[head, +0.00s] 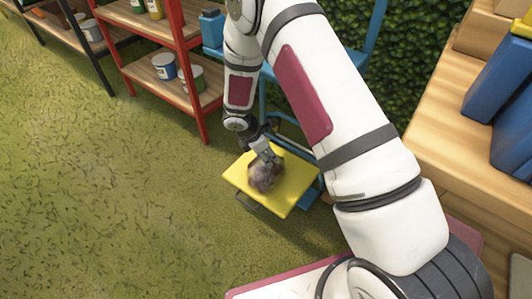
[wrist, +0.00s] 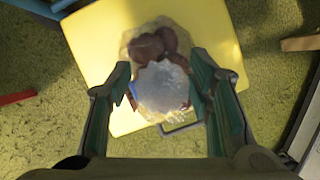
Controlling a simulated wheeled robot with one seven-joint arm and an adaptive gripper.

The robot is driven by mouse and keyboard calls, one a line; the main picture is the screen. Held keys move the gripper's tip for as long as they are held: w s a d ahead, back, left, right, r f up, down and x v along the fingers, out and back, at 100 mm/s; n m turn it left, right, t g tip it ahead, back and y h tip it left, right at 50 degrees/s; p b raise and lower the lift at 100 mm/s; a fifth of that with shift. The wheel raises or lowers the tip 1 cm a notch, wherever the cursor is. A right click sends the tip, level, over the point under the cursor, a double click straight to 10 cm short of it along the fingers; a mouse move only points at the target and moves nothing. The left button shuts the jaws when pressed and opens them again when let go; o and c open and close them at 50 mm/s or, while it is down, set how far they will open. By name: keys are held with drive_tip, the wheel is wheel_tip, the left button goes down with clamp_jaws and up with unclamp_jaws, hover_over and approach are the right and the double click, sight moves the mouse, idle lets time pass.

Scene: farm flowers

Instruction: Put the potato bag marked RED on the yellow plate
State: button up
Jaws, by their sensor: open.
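A clear bag of reddish-brown potatoes (head: 263,178) lies on the yellow plate (head: 291,203), near its middle. In the wrist view the bag (wrist: 150,45) shows its clear plastic top bunched towards me, on the yellow plate (wrist: 95,50). No marking can be read on it. My gripper (head: 268,158) is right above the bag. In the wrist view my gripper (wrist: 160,85) is open, with one finger on each side of the bag's top. I cannot tell whether the fingers touch the plastic.
A red-framed shelf (head: 180,50) with cans stands at the back left. A blue metal frame (head: 290,130) stands just behind the plate. A wooden shelf (head: 450,130) with blue items is at the right. Open grass (head: 100,200) lies to the left.

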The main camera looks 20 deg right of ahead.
drive_tip(key=p+v, duration=0.5)
drive_tip(key=v, duration=0.7)
